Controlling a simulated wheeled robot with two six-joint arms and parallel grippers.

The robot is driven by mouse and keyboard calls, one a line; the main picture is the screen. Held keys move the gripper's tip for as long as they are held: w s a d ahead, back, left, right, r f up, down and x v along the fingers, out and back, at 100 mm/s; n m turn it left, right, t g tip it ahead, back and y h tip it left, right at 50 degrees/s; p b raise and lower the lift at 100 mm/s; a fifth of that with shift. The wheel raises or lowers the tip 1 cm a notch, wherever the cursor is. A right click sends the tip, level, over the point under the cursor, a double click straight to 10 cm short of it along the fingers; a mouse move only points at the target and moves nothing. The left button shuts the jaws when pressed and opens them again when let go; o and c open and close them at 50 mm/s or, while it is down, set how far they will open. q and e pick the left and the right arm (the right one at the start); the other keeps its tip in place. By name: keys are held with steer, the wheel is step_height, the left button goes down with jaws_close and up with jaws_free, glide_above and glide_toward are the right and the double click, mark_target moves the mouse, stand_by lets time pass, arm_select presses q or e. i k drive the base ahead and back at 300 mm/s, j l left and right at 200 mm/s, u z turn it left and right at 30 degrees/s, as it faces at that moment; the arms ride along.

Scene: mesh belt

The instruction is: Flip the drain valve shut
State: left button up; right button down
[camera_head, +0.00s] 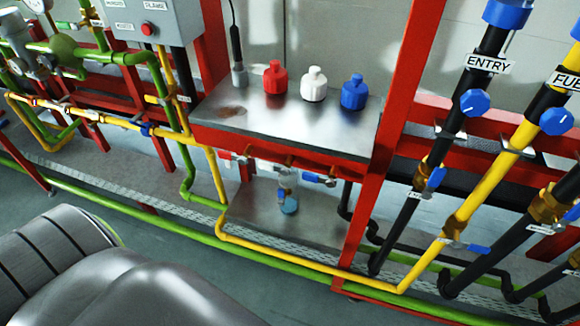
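No label that I can read says drain, so I cannot tell which valve is the drain valve. Under the metal shelf, a small valve with a blue handle (318,178) sits right of a clear vessel (288,182), with something blue at its bottom. Another small valve (240,158) sits to its left. On the right, brass-bodied valves carry blue levers: one on the black ENTRY pipe (436,178), one on the yellow pipe (466,246), one at the right edge (572,213). Whether each is open or shut is unclear. Neither gripper shows.
Red, white and blue bottles (275,78) stand on the metal shelf (300,122). A red post (397,120) rises right of it. A grey control box (150,20) with a red button is at upper left. Green and yellow pipes run low across the front. A grey rounded body covers the lower left.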

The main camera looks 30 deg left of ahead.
mark_target(281, 192)
steer(key=j+u, duration=0.1)
steer(key=u, duration=0.4)
steer(key=j+u, duration=0.1)
steer(key=u, duration=0.35)
